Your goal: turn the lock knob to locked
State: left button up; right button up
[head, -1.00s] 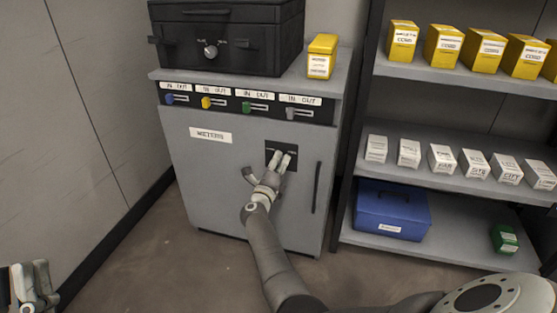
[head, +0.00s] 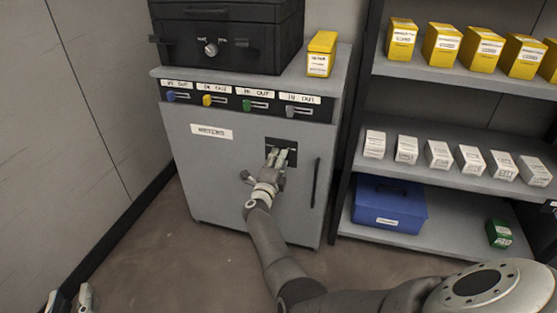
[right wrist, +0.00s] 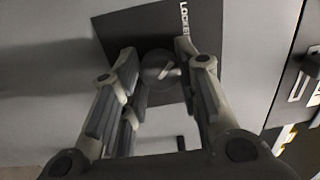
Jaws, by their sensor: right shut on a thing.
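The lock knob (right wrist: 160,70) is a small round grey knob with a pale pointer mark, on a black plate (right wrist: 135,28) set in the grey cabinet door. White lettering beginning "LOCK" (right wrist: 185,17) stands on the plate beyond the knob; part of it is hidden by a finger. The pointer mark slants toward the upper right in the right wrist view. My right gripper (head: 278,156) reaches the plate and is shut on the knob, with a finger on each side. In the head view its fingers hide the knob. My left gripper (head: 70,298) is open and empty at the lower left.
The grey cabinet (head: 190,175) has a vertical door handle (head: 316,182) right of the plate and a row of coloured sliders above. A black case (head: 230,35) and a yellow box (head: 320,55) stand on top. A shelf rack (head: 470,82) stands close on the right.

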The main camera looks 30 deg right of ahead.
jog(key=o, duration=1)
jog(key=shift+o, duration=0.2)
